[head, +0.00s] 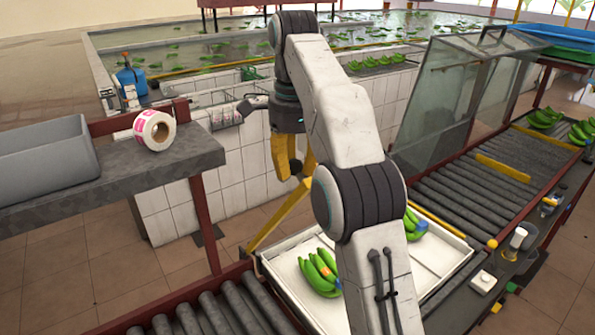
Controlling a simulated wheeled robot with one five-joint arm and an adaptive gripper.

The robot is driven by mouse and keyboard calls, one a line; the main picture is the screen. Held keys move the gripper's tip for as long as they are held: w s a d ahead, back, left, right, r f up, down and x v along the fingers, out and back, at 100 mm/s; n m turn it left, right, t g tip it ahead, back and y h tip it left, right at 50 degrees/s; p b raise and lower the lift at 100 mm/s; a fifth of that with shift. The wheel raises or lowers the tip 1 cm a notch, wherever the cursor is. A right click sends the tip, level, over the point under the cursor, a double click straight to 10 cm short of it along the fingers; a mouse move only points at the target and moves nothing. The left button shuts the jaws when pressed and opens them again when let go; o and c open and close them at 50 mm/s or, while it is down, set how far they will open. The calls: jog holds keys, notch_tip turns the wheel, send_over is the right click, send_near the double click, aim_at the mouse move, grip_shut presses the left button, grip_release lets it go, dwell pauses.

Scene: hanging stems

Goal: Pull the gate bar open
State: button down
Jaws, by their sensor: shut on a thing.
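The yellow gate bar (279,215) slants upward from the left corner of the white tray (440,250) towards my gripper (296,168). My gripper points down, with its yellow fingers shut on the upper end of the bar, where a dark knob shows between them. My own arm hides part of the bar's far side and the middle of the tray.
Green bananas (318,272) lie in the tray on the roller conveyor (215,312). A grey shelf (120,170) with a label roll (154,130) stands at left. A clear hood (450,95) covers the conveyor at right. A tiled water tank (160,200) stands behind.

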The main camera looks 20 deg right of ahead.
jog(key=c, duration=0.9)
grip_release()
